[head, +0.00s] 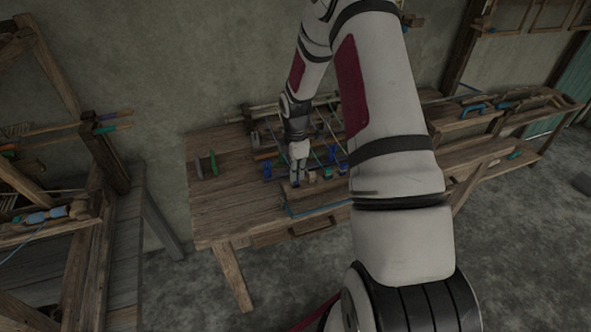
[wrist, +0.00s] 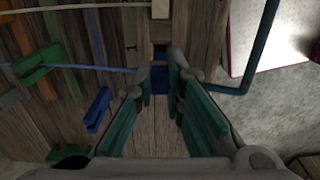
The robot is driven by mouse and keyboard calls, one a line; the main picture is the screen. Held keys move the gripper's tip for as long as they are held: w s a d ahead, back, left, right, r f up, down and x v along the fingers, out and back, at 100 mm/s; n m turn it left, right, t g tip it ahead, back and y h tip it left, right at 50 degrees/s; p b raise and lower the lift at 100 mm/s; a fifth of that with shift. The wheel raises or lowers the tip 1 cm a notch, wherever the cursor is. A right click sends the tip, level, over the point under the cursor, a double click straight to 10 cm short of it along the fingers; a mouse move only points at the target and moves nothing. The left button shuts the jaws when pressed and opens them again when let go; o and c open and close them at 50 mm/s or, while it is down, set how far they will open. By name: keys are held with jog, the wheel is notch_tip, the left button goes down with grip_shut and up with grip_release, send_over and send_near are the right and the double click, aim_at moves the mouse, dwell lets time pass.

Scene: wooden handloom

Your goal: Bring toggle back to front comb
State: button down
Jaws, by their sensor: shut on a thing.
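My gripper (head: 297,181) is over the wooden bench, low beside a small loom frame. In the wrist view my gripper (wrist: 162,78) has its fingertips drawn close around a small blue piece (wrist: 160,85), perhaps the toggle; the fingers hide much of it. Wood grain shows just behind that piece. A pale wooden block (wrist: 160,9) lies ahead of the fingertips. I cannot clearly make out which part is the front comb.
A blue clip (wrist: 97,109) and a green clip (wrist: 40,64) lie left of the fingers. A bent dark-blue rod (wrist: 259,55) is to the right. The wooden bench (head: 225,216) is mostly clear at its left front. Another wooden loom frame (head: 112,160) stands at the far left.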

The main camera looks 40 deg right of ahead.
aim_at(296, 184)
jog(key=shift+f+b, duration=0.45)
jog(key=shift+f, duration=1.15)
jog(key=c, duration=1.6)
grip_release()
jog(key=shift+r, duration=0.1)
notch_tip(296, 184, up, 12)
jog(key=shift+f, duration=0.1)
